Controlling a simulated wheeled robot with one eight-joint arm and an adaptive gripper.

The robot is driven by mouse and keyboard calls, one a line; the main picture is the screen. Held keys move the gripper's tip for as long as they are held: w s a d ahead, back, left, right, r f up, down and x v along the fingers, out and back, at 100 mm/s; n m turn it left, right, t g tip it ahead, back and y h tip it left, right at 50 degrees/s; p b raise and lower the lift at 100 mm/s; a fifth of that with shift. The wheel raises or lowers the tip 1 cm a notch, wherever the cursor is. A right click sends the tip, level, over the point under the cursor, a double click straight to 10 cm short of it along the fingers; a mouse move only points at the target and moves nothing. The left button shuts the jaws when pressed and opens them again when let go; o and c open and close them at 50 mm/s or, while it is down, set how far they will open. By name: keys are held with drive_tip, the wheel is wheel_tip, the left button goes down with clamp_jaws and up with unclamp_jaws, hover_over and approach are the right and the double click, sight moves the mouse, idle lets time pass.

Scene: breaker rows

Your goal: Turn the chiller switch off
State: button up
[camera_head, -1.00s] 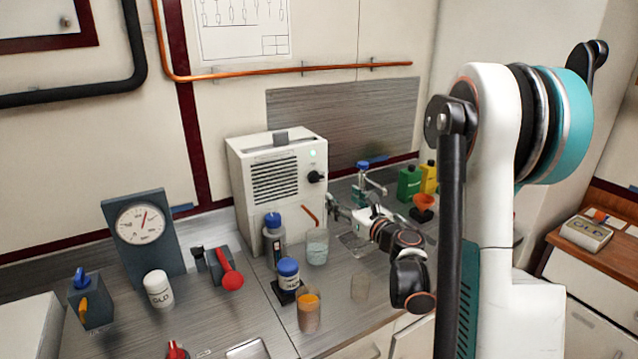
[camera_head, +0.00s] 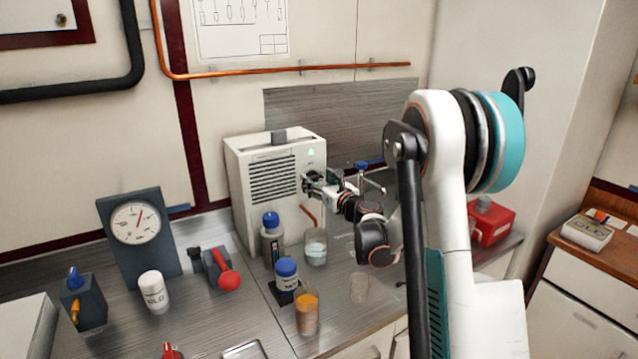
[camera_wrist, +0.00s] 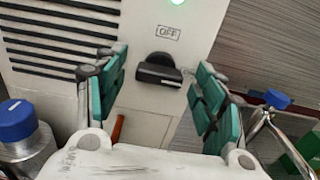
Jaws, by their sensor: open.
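The chiller (camera_head: 262,185) is a white box with a slatted vent, standing at the back of the bench. Its green lamp (camera_wrist: 178,1) is lit. In the wrist view its black rotary switch (camera_wrist: 158,70) sits below a label (camera_wrist: 167,33) reading OFF, and its handle looks roughly horizontal. My gripper (camera_wrist: 160,92) is open, with its teal-padded fingers on the left and right of the switch. I cannot tell whether either finger touches it. In the head view my gripper (camera_head: 308,182) is at the chiller's front and hides the switch.
A blue-capped bottle (camera_head: 272,238), a beaker (camera_head: 316,247), a jar on a black base (camera_head: 287,272) and an orange-filled beaker (camera_head: 307,313) stand before the chiller. A gauge (camera_head: 136,225) and red-handled valve (camera_head: 225,280) are left. A blue-topped stand (camera_head: 362,172) is close right.

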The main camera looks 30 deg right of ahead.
drive_tip(key=c, duration=1.1)
drive_tip(key=shift+o, duration=0.2)
drive_tip(key=shift+n, duration=0.3)
drive_tip(key=n, duration=0.3)
drive_tip(key=shift+a+n, duration=0.1)
drive_tip(key=shift+n, duration=0.3)
drive_tip(key=n, duration=0.4)
drive_tip(key=shift+f+b, duration=0.1)
drive_tip(key=shift+b, duration=0.3)
drive_tip(key=n, duration=0.5)
drive_tip(key=shift+a, duration=0.1)
drive_tip(key=shift+f+n+b, duration=0.15)
drive_tip(key=shift+n+b, duration=0.15)
drive_tip(key=shift+n, duration=2)
